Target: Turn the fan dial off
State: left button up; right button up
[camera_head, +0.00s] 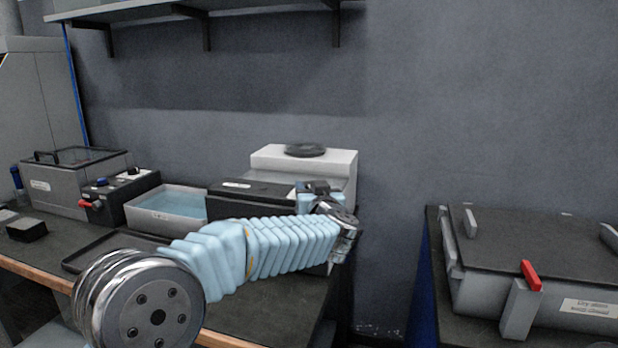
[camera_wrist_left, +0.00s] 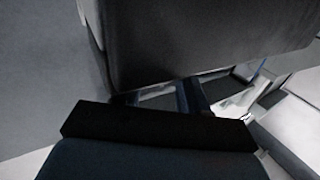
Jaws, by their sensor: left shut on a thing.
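The white box-shaped unit (camera_head: 270,158) with a dark round fan-like top (camera_head: 305,150) stands against the wall at the back right of the left bench. My left arm reaches across the bench from the lower left, and my left gripper (camera_head: 318,188) is at the front right of this unit. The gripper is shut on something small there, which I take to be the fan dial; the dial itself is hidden. In the left wrist view the dark fingers (camera_wrist_left: 188,98) run up to a large dark surface that covers the contact. My right gripper is not in view.
A blue-filled tray (camera_head: 168,203), a control box (camera_head: 122,190) and a lidded grey box (camera_head: 75,180) stand left on the bench. A flat dark tray (camera_head: 85,262) lies in front. At right, past a gap, is a large case (camera_head: 530,255) with a red lever (camera_head: 531,275).

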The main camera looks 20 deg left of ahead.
pick_arm(q)
jog(key=shift+d+f+n+g+y, duration=0.1)
jog(key=shift+n+g+y, duration=0.35)
jog(key=shift+y, duration=0.25)
jog(key=o, duration=0.8)
jog(key=b+v, duration=0.1)
jog(key=v, duration=1.2)
jog(key=shift+s+d+b, duration=0.15)
jog(key=shift+s+b, duration=0.15)
jog(key=shift+b, duration=0.1)
jog(key=shift+f, duration=0.1)
